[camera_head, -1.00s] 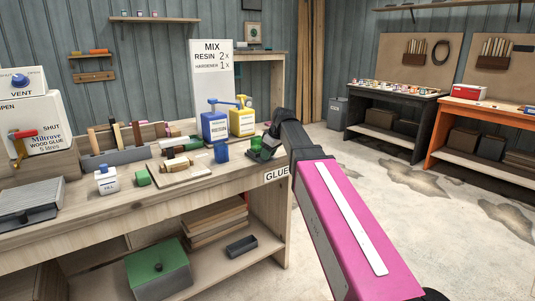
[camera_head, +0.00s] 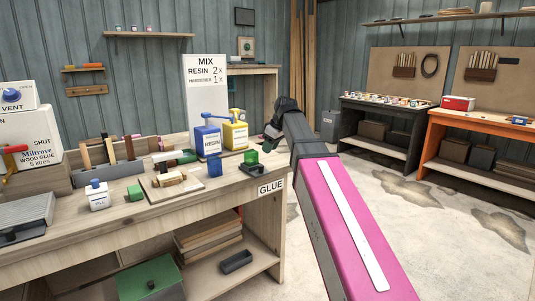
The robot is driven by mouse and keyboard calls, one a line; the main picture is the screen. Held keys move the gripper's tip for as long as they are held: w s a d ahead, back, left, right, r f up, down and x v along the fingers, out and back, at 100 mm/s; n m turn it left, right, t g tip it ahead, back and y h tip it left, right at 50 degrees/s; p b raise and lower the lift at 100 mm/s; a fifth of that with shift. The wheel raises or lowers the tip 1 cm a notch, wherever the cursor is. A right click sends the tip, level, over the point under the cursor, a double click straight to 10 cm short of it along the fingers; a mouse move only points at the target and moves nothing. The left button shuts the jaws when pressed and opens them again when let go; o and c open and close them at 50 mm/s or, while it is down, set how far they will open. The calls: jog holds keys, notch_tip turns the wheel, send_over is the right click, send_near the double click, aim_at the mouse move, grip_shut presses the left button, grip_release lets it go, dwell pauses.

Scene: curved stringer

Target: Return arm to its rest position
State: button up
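My arm, with its pink cover, reaches from the lower right up to the right end of the wooden glue bench (camera_head: 235,195). My gripper (camera_head: 270,138) is at the arm's far end, dark and small, just past the bench's right edge near the yellow bottle. Its fingers are mostly hidden behind the wrist, so I cannot tell if they are open or shut or hold anything.
Open floor (camera_head: 400,235) lies to the right, before the orange bench (camera_head: 480,130).

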jog(key=shift+r, duration=0.2)
jog(key=s+d+f+m+h, duration=0.1)
jog(key=s+d+f+m, duration=0.1)
jog(key=f, duration=0.6)
jog(key=s+d+f+m+g, duration=0.1)
jog(key=s+d+f+m, duration=0.15)
jog(key=f, duration=0.45)
jog(key=s+d+f+m+h, duration=0.1)
jog(key=s+d+f+m, duration=0.1)
jog(key=f, duration=0.6)
jog(key=s+d+f+m, duration=0.2)
jog(key=s+d+f, duration=0.1)
jog(key=s+f, duration=0.4)
jog(key=s+d+f+m+g+h, duration=0.1)
jog(key=s+d+f+m, duration=0.2)
jog(key=s+f, duration=0.3)
notch_tip(320, 180, down, 5)
jog(key=shift+s+f+h, duration=0.1)
jog(key=shift+s+h, duration=0.2)
jog(key=shift+s, duration=0.1)
